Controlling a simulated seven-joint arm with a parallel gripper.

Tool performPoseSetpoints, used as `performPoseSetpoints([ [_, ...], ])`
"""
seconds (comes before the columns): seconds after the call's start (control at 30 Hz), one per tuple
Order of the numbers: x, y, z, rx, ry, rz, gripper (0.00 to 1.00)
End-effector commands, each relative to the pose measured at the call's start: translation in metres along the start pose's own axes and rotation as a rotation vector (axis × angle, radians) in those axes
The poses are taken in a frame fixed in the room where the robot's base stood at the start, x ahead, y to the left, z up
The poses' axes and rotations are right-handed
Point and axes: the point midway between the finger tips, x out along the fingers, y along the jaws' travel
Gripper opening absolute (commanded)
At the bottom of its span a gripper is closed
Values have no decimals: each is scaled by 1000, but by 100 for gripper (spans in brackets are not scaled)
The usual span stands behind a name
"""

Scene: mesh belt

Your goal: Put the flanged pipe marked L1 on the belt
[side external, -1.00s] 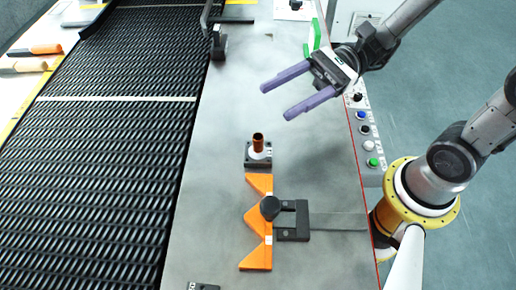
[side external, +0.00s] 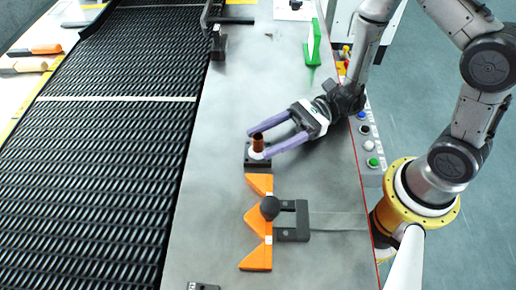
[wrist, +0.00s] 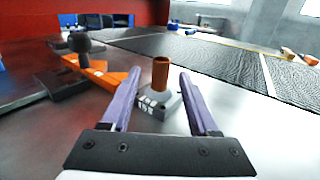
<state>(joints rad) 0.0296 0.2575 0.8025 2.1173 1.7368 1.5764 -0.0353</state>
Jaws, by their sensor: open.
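A copper-coloured flanged pipe (side external: 258,141) stands upright on a small dark holder (side external: 257,162) on the grey metal table. It has a pale flange at its foot, and I cannot read an L1 mark on it. In the wrist view the pipe (wrist: 160,74) shows between the fingers, with white marks on the holder (wrist: 148,104). My gripper (side external: 260,143) is open and low, its purple fingers on either side of the pipe near the tips. I see no contact. The black mesh belt (side external: 120,130) runs along the table's left side.
An orange notched fixture (side external: 258,235) with a black knob (side external: 270,207) stands just in front of the holder. A green block (side external: 313,42) stands at the back right, and a dark bracket (side external: 218,42) at the belt's edge. The table between pipe and belt is clear.

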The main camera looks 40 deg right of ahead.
Motion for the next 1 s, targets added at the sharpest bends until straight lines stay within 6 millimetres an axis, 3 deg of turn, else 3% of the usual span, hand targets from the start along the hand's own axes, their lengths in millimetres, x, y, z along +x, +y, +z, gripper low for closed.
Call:
performPoseSetpoints([
  [0.17,9,0,0,0,0,3,61],
  [0.5,48,1,0,0,0,3,61],
  [0.83,52,0,0,0,0,-1,61],
  [1.0,52,0,0,0,0,-1,30],
])
